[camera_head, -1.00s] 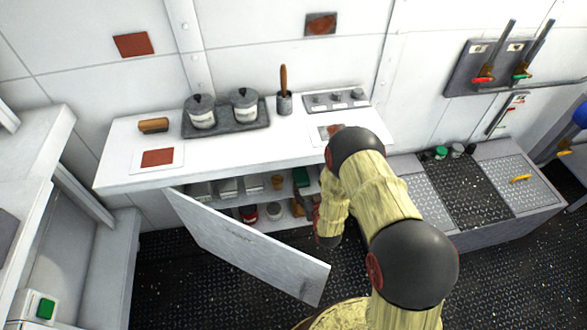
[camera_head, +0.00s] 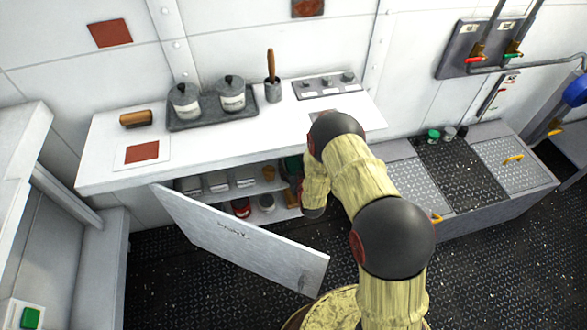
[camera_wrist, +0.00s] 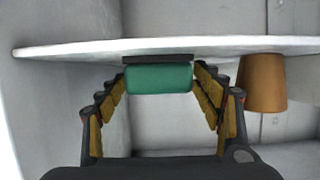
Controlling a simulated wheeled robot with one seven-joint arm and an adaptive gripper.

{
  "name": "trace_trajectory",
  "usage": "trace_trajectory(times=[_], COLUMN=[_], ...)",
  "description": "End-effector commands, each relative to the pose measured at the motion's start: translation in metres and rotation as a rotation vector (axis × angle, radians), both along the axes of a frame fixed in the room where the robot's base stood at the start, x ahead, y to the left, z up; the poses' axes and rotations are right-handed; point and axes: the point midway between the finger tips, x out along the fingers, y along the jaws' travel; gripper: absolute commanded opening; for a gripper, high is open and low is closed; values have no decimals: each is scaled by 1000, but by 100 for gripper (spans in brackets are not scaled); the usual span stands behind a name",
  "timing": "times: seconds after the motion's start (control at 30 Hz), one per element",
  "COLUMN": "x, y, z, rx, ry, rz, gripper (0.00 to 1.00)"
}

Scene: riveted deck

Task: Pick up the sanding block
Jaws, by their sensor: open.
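A green block with a dark base, apparently the sanding block (camera_wrist: 158,80), is on the cabinet's shelf board (camera_wrist: 70,47), which crosses the top of the wrist view. The block also shows as a small green patch inside the cabinet in the head view (camera_head: 293,163). My gripper (camera_wrist: 161,79) is open, with one finger on each side of the block. The right finger looks very close to its end; I cannot tell whether either finger touches. In the head view my arm hides most of the gripper.
An orange-brown cup (camera_wrist: 263,83) stands right of the fingers in the wrist view. The cabinet door (camera_head: 240,240) hangs open. Pale boxes (camera_head: 218,182) and tins (camera_head: 266,203) are inside.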

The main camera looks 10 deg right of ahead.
Motion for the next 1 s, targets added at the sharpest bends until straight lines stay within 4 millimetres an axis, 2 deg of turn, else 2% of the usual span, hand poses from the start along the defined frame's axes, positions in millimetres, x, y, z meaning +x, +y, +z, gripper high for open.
trace_trajectory(times=[0.13, 1.0], x=[0, -1], y=[0, 0], z=[1, 1], rx=[0, 0], ry=[0, 0], rz=[0, 0], gripper=[67, 17])
